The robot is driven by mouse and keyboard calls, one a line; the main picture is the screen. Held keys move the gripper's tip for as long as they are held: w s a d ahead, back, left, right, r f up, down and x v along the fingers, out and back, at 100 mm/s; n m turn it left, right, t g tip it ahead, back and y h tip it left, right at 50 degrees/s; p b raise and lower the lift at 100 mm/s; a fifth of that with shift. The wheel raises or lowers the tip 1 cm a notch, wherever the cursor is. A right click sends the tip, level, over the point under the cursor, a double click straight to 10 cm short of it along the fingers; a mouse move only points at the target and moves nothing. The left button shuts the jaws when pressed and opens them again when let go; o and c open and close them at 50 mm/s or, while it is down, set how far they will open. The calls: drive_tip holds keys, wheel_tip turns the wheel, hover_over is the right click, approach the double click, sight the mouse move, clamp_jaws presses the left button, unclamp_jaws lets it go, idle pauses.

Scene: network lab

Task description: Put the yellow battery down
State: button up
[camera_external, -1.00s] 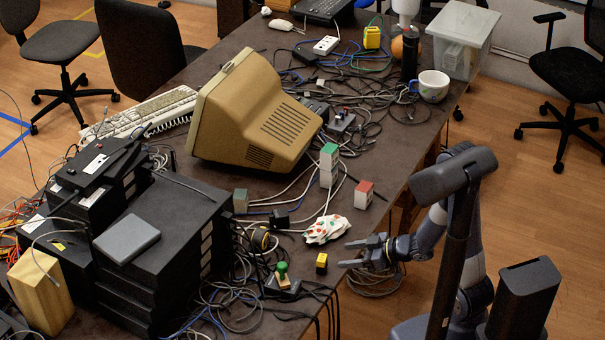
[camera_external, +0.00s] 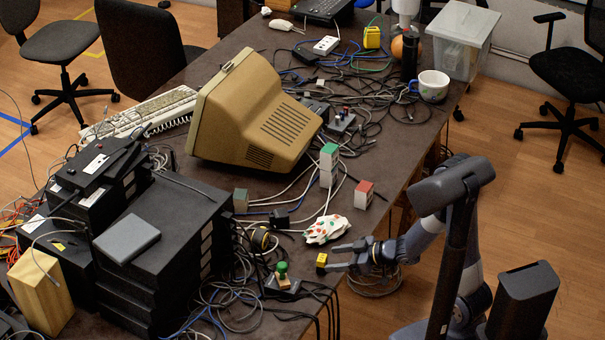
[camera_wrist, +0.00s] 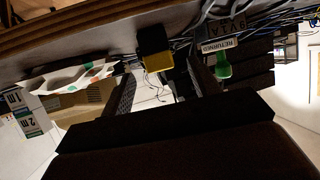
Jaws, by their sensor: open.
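A small yellow and black block (camera_external: 321,260), which looks like the yellow battery, stands on the dark table near its front edge. My gripper (camera_external: 338,258) is open, with its fingertips right beside the block in the external view. In the wrist view the block (camera_wrist: 157,50) shows ahead of the gap between my two fingers (camera_wrist: 160,80). The jaws are not closed on it. I cannot tell whether a fingertip touches it.
A crumpled white cloth with coloured spots (camera_external: 326,230) lies just behind the block. A green-topped item (camera_external: 282,270) and loose black cables (camera_external: 310,292) lie to the left. A red-and-white box (camera_external: 364,194) and a beige monitor (camera_external: 255,110) stand farther back.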

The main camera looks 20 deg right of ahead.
sight(326, 259)
drive_tip(key=x, duration=0.5)
drive_tip(key=shift+r, duration=0.2)
drive_tip(key=shift+c, duration=0.5)
drive_tip(key=c, duration=1.1)
